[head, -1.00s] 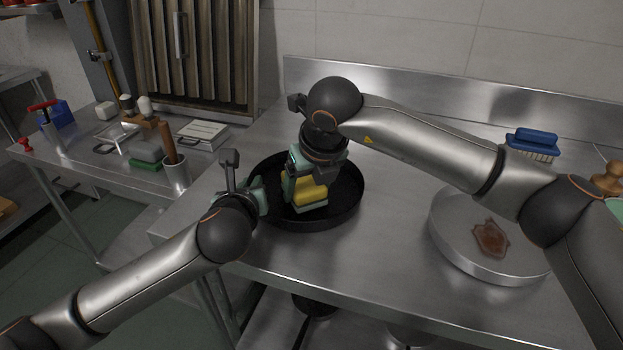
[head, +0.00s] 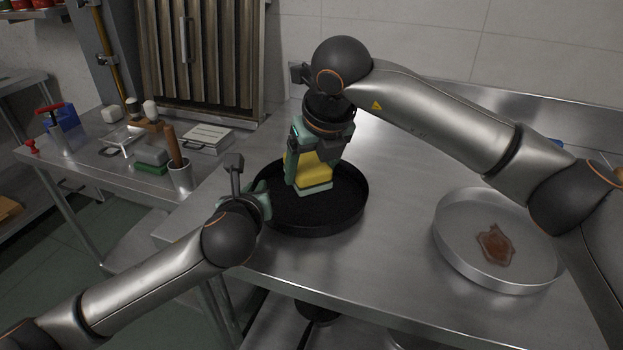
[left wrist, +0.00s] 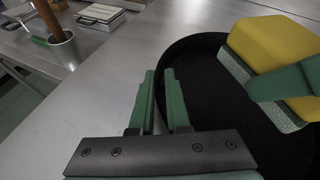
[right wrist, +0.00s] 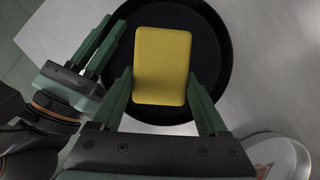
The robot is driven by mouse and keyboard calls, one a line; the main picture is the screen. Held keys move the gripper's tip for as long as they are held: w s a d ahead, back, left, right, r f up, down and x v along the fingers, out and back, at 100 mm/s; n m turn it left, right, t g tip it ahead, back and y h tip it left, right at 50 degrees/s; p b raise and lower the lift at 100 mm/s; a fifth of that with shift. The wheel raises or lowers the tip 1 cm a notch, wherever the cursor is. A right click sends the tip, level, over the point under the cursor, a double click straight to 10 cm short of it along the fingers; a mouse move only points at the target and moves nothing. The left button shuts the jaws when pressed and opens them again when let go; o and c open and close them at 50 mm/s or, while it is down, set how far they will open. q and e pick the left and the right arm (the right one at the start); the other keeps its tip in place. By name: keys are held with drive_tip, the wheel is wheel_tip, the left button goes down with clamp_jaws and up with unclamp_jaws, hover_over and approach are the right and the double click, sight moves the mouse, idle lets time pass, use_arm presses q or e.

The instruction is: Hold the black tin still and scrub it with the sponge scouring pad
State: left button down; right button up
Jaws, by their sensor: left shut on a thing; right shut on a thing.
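The black tin (head: 345,212) is a round, shallow pan on the steel table in the head view. My left gripper (head: 262,196) is at the tin's left rim; in the left wrist view its green fingers (left wrist: 167,90) are closed around the tin's wall. My right gripper (head: 313,160) is shut on the sponge (head: 312,172), yellow with a grey-green scouring layer underneath. The right wrist view shows the sponge's yellow top (right wrist: 162,65) between the fingers.
A silver round tin (head: 455,255) with a brown stain stands to the right on the same table. A side table at the left holds a metal pot (head: 181,178) with a wooden handle, a white-lidded box (head: 205,139) and a green-and-grey sponge (head: 150,157). The table between the tins is clear.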

use_arm(q)
drive_tip(key=shift+f, duration=0.25)
use_arm(e)
drive_tip(key=shift+r, duration=0.25)
drive_tip(key=d+r, duration=0.3)
drive_tip(key=d, duration=0.8)
use_arm(q)
drive_tip(key=c, duration=1.1)
unclamp_jaws()
drive_tip(key=shift+o, duration=1.4)
drive_tip(key=shift+r, duration=0.15)
